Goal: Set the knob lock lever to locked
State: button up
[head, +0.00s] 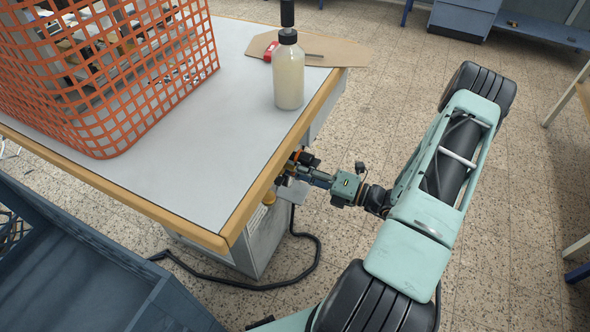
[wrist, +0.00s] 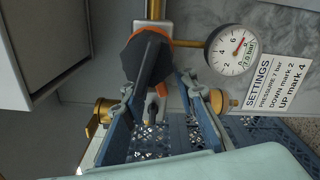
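A black knob (wrist: 143,52) with orange parts (wrist: 167,32) at its base sits on a vertical brass pipe in the upper middle of the wrist view. I cannot make out clearly which part is the lock lever or which way it is set. My gripper (wrist: 160,96) has its two blue-grey fingers apart, with the knob just beyond and between their tips; contact cannot be told. In the head view my gripper (head: 300,170) is beside the table's right edge, at the black and orange fitting, which the arm and table partly hide.
A pressure gauge (wrist: 233,49) and a settings card (wrist: 277,82) are right of the knob. Brass fittings flank the fingers. The table (head: 200,170) carries an orange basket (head: 110,75) and a bottle (head: 289,75). A black cable (head: 310,265) lies on the floor.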

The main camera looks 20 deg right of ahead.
jog(key=v, duration=1.2)
jog(key=shift+r, duration=0.1)
